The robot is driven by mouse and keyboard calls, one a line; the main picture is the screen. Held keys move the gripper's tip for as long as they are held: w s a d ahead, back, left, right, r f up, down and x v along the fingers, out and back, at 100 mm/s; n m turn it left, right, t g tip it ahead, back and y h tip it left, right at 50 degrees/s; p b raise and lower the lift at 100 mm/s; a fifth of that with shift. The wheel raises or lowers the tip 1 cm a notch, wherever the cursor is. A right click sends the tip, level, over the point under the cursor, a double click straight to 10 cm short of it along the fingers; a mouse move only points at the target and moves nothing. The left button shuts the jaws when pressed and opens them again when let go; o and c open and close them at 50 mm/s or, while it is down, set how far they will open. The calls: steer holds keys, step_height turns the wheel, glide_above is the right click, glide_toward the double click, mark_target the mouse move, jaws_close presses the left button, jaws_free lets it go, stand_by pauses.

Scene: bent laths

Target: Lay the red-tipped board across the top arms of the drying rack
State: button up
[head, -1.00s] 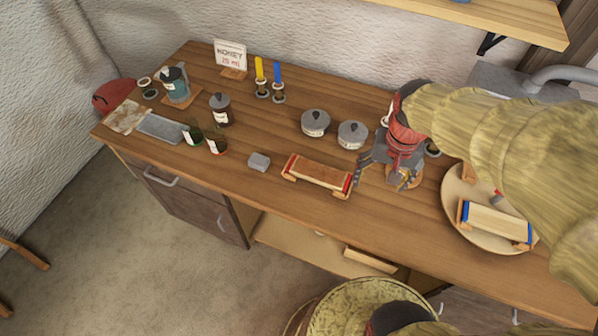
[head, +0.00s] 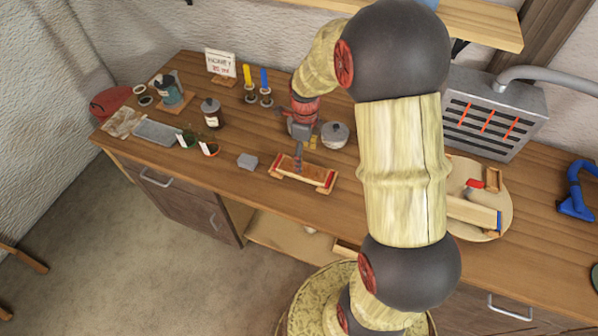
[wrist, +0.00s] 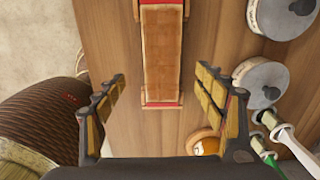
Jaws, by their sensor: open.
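The red-tipped board (head: 300,172) is a thin, light-brown lath with red ends. It rests on small wooden supports on the workbench. In the wrist view the board (wrist: 163,52) runs lengthwise between my fingers. My gripper (head: 299,158) is open and points down over the board, hiding part of its far edge. In the wrist view my gripper (wrist: 162,82) has one finger on each side of the board, with gaps and no contact visible. Its exact height above the board is unclear. I cannot make out a drying rack with top arms for certain.
A lidded grey pot (head: 335,135) stands close right of my gripper. A grey block (head: 247,161) lies left of the board. A round tray (head: 497,190) holds a blue-tipped board (head: 474,213), partly behind my arm. A grey slotted unit (head: 490,118) stands at back right.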

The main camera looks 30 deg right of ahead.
mark_target(303, 169)
steer(key=shift+f, duration=0.55)
steer(key=f, duration=0.2)
steer(key=f+b, duration=0.1)
steer(key=f, duration=0.1)
steer(key=f+b, duration=0.1)
steer(key=f, duration=0.1)
steer(key=shift+w+f, duration=0.3)
steer(key=shift+f, duration=0.05)
steer(key=shift+c, duration=1.1)
steer(key=c, duration=1.1)
steer(key=shift+c, duration=0.5)
steer(key=shift+r, duration=0.15)
